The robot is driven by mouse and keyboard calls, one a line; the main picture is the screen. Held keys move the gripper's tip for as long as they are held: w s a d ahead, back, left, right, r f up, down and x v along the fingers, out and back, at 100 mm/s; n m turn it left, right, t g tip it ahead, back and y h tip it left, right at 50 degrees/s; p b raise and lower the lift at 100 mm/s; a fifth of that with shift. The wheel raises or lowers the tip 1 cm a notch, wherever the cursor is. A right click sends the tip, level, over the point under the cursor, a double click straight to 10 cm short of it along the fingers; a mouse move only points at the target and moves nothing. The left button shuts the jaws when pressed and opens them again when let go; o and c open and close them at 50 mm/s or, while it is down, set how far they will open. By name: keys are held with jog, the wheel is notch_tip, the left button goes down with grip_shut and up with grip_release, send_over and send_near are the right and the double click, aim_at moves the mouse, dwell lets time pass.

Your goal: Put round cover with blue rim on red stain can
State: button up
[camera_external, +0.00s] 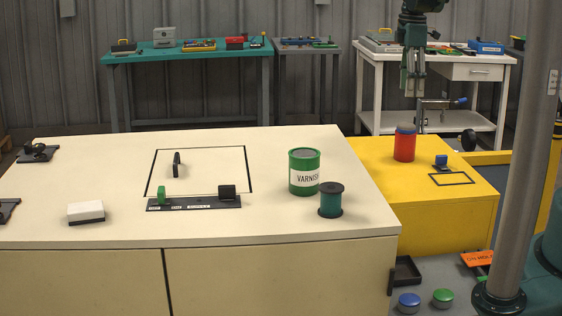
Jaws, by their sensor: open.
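A red can (404,149) stands upright on the yellow cabinet at the right. A round blue-rimmed piece (406,128) sits at its top and looks like the cover. At this size I cannot tell whether it is fully seated. My gripper (412,93) hangs above the red can, fingers pointing down. It is open and nothing shows between its fingers. It is clear of the can in the picture.
A green varnish can (304,172) and a dark green spool (330,200) stand on the cream bench (95,235). A small blue-topped object (441,161) is right of the red can, near a black outlined rectangle (451,179). Blue (409,302) and green (443,297) round pieces are on the floor.

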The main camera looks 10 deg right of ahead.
jog(key=shift+r, duration=0.1)
dwell(0.3)
jog(key=s+d+r+m+t, duration=0.15)
jog(key=s+r+m, duration=0.25)
jog(key=s+r, duration=0.75)
jog(key=s+r+m+t, duration=0.2)
jog(key=s+r+m, duration=0.3)
jog(key=s+r, duration=0.65)
jog(key=s+f+m+t, duration=0.1)
jog(key=s+f+m, duration=0.1)
jog(key=s, duration=0.8)
jog(key=s+f+m+t, duration=0.1)
jog(key=s+m, duration=0.3)
jog(key=s, duration=0.6)
jog(key=s+f+m+t, duration=0.1)
jog(key=s+f+m, duration=0.2)
jog(key=s, duration=0.8)
jog(key=shift+d+f+t, duration=0.25)
jog(key=shift+d+t, duration=0.1)
jog(key=shift+d, duration=0.1)
jog(key=shift+s, duration=0.1)
